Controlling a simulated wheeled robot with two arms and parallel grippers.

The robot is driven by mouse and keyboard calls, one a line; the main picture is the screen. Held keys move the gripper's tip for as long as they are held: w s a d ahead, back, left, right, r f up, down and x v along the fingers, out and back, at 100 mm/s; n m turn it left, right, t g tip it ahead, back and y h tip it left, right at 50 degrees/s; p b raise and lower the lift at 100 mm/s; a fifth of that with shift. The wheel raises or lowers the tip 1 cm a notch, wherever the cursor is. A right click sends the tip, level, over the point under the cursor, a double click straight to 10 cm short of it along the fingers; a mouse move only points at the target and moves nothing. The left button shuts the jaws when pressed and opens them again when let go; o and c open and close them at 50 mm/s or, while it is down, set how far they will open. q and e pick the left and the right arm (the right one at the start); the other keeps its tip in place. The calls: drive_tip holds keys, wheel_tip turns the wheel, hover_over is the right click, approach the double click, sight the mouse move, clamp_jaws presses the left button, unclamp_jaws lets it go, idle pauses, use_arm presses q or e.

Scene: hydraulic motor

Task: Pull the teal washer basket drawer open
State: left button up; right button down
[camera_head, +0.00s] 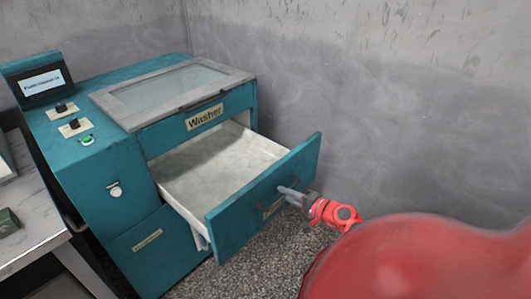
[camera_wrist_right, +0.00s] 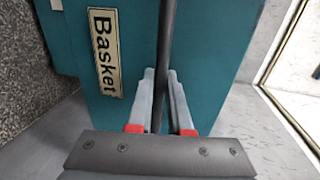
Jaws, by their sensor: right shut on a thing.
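The teal washer (camera_head: 85,165) stands against the walls in the head view, with a "Washer" label under its lid. Its basket drawer (camera_head: 235,220) is pulled well out, and its empty pale inside shows. In the right wrist view the drawer front (camera_wrist_right: 205,70) carries a "Basket" label (camera_wrist_right: 106,53) and a dark bar handle (camera_wrist_right: 168,35). My right gripper (camera_head: 288,193) is at the drawer front. In the wrist view its fingers (camera_wrist_right: 160,98) are shut around the bar handle. My left gripper is not in view.
A grey-topped table (camera_head: 35,225) stands at the left with a small dark green object (camera_head: 8,222) on it. Grey walls (camera_head: 400,110) rise behind and to the right. Speckled floor (camera_head: 275,255) shows below the drawer.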

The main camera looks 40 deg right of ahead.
drive_tip(key=f+v, duration=0.1)
drive_tip(key=v, duration=0.7)
drive_tip(key=shift+s+f, duration=0.25)
drive_tip(key=shift+f, duration=0.05)
drive_tip(key=c, duration=1.1)
unclamp_jaws()
drive_tip(key=shift+d, duration=0.1)
drive_tip(key=p+v, duration=0.1)
drive_tip(key=v, duration=1.6)
drive_tip(key=shift+s, duration=0.25)
